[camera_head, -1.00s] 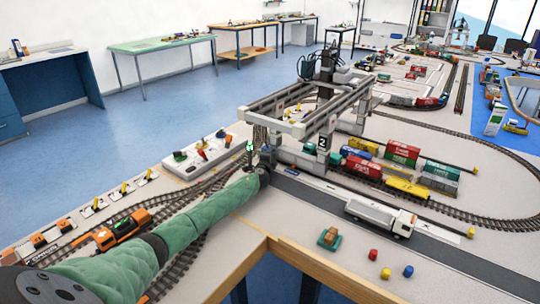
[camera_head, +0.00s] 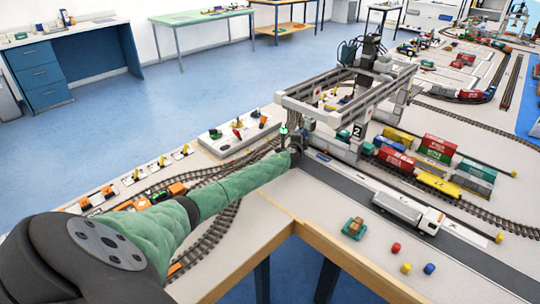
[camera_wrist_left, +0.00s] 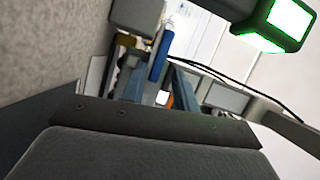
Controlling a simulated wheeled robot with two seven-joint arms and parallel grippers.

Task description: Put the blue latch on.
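In the head view the latch cannot be made out. The grey gantry crane (camera_head: 352,92) stands over the tracks. My left arm, in a green sleeve, reaches to the crane's near left side, where my left gripper (camera_head: 294,152) is. My right gripper is in neither view.
A white truck (camera_head: 408,211) stands on the grey road to the right. Coloured containers (camera_head: 434,150) stand behind it. An orange locomotive (camera_head: 132,204) is on the left tracks.

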